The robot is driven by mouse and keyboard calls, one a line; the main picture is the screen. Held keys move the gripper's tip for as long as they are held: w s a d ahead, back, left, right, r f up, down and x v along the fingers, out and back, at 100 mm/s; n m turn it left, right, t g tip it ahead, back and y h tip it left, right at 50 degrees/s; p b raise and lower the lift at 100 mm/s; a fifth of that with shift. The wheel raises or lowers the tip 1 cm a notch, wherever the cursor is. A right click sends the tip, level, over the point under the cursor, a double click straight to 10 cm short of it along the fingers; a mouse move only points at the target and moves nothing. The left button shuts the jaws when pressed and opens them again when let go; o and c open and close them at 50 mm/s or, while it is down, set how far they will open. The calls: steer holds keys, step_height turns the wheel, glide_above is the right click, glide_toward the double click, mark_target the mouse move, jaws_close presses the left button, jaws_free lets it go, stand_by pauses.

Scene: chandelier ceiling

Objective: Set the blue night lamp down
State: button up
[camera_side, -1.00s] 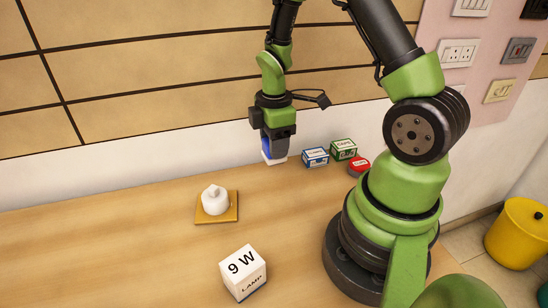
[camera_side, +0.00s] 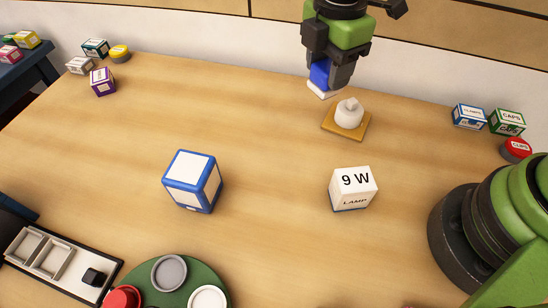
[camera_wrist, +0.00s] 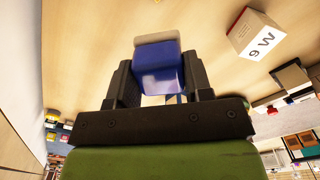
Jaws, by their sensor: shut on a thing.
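The blue night lamp (camera_side: 320,74) has a blue body and a white end (camera_side: 322,89). It is in my gripper (camera_side: 330,80), which is shut on it; the white end faces down in the side view. The lamp also shows in the wrist view (camera_wrist: 160,72) between the two dark fingers. It is near the back wall, behind and left of the white lamp (camera_side: 349,113) on its square tan base (camera_side: 330,127). I cannot tell whether the lamp's white end touches the table.
A white "9 W LAMP" box (camera_side: 353,188) and a blue-edged white cube (camera_side: 192,181) stand mid-table. Small boxes (camera_side: 470,116) are at the right back, others at the left back. A green round tray (camera_side: 180,282) is at the front. Wood left of the lamp is clear.

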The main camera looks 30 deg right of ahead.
steer(key=s+a+n, duration=0.2)
steer(key=a+n, duration=0.2)
steer(key=a, duration=0.7)
steer(key=shift+s+a+f, duration=0.1)
steer(key=shift+f, duration=2.4)
steer(key=shift+s+a+f, duration=0.1)
steer(key=shift+f, duration=2.35)
steer(key=shift+f, duration=0.1)
steer(key=o, duration=0.9)
